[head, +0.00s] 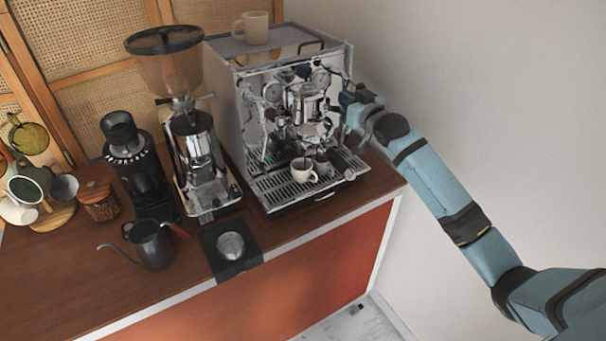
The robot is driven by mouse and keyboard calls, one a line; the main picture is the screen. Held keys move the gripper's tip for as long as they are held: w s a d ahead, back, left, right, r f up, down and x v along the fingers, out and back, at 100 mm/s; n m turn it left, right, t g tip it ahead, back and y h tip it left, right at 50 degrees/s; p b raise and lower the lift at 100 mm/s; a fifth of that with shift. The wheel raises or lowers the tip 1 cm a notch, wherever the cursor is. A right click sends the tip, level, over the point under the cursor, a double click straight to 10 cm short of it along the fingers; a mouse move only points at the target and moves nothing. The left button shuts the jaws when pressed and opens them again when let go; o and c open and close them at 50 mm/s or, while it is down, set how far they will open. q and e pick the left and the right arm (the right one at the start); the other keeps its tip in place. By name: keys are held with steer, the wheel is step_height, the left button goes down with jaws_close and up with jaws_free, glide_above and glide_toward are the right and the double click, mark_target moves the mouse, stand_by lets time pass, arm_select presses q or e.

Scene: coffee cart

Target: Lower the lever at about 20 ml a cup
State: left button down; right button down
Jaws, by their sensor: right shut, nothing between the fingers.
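The chrome espresso machine (225,95) stands at the right end of the counter. Its group head (308,103) is at the front, with the lever area at its right side, too small and cluttered to make out the lever's angle. A white cup (302,174) with dark liquid in it stands on the drip tray (275,194). A second, greyish cup (322,164) stands just right of it, partly hidden. Thin dark streams seem to fall toward the cups. My right gripper (350,100) is shut and empty, at the right of the group head; whether it touches the lever cannot be told. My left gripper is out of view.
A beige mug (252,27) stands on top of the machine. Left of the machine are a grinder (195,150), a smaller black grinder (140,165), a dark pitcher (152,245) and a tamper on a black mat (238,267). A wall rises close at the right.

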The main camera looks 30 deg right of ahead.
steer(key=shift+f+b, duration=1.95)
steer(key=shift+f, duration=2.6)
steer(key=s+r+p, duration=0.1)
steer(key=s+p, duration=0.3)
steer(key=s, duration=0.4)
steer(key=shift+s+d+p, duration=0.25)
steer(key=shift+d+p, duration=0.1)
steer(key=shift+p, duration=0.05)
